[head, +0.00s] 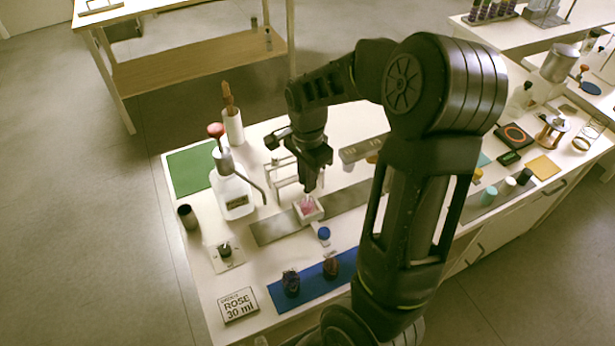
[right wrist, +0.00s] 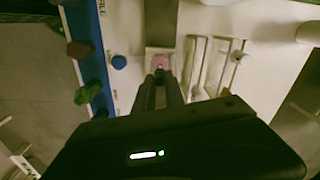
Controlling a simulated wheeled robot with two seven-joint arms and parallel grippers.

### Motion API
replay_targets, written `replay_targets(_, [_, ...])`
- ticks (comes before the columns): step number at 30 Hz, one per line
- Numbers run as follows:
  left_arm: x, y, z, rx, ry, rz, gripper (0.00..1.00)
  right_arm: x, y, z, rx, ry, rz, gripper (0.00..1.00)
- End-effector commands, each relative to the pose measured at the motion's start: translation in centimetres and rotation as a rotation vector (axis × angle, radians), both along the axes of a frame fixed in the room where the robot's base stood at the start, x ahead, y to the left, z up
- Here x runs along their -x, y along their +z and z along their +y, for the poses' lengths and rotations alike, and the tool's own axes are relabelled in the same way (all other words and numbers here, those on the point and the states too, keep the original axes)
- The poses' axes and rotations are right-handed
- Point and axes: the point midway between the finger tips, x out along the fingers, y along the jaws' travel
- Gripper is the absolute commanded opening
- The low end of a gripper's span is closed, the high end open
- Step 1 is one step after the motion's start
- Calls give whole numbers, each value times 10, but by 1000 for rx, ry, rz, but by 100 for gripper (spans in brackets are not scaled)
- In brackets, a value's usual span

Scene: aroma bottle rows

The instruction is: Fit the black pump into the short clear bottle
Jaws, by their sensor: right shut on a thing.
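My right gripper (head: 310,188) points down over a small white square holder (head: 318,214) on the bench. It is shut on a small dark piece, which I take for the black pump (right wrist: 159,73), seen at the fingertips in the right wrist view. The short clear bottle (head: 307,205), with pink contents, stands in the white holder, right under the fingertips. The pink also shows just beyond the tips in the right wrist view (right wrist: 160,62). I cannot tell whether the pump touches the bottle's neck. My left gripper is not in view.
A blue cap (head: 324,233) lies in front of the holder. Dark bottles stand on a blue mat (head: 313,289). A white rack (head: 284,172) is close behind the gripper. A large red-topped bottle (head: 232,192), a black knob on a plate (head: 225,250) and a ROSE sign (head: 238,305) are left.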

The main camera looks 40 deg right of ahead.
Motion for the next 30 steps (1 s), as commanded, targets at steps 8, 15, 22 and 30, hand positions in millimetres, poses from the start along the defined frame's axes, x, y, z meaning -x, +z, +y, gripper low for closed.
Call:
replay_targets(8, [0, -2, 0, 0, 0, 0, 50, 0, -2, 0, 0, 0, 0, 0])
replay_targets(15, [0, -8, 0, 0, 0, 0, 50, 0, -10, 0, 0, 0, 0, 0])
replay_targets(22, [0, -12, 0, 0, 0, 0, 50, 0, -16, 0, 0, 0, 1, 0])
replay_targets(30, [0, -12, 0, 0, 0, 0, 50, 0, -17, 0, 0, 0, 0, 0])
